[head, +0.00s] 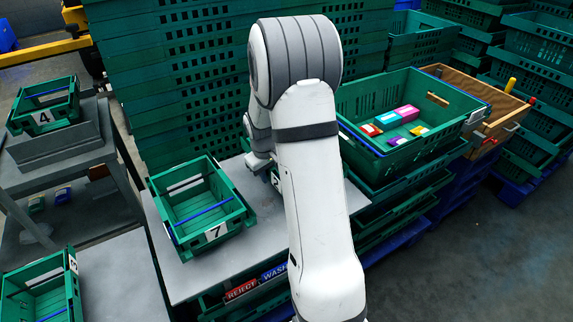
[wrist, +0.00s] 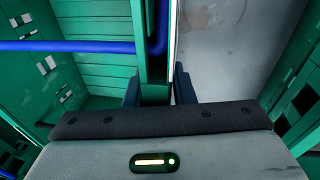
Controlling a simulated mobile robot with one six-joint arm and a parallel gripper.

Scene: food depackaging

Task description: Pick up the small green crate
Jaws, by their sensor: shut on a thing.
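In the wrist view, my gripper (wrist: 157,90) is shut on the upper wall of a green crate (wrist: 153,45), with one finger on each side of it. The crate's slatted inside and a blue bar show to the left of the wall. In the head view, a small green crate labelled 7 (head: 215,234), with a blue bar across it, sits upright on the grey table. My arm hides my fingers there, just right of that crate. Whether crate 7 is the held one I cannot tell for sure.
A grey table (head: 178,273) bears crate 7. A large green crate (head: 388,98) with several coloured packages stands on a stack at the right. Tall green crate stacks (head: 190,95) rise behind. Crate 4 (head: 45,106) stands on a grey stand at the left.

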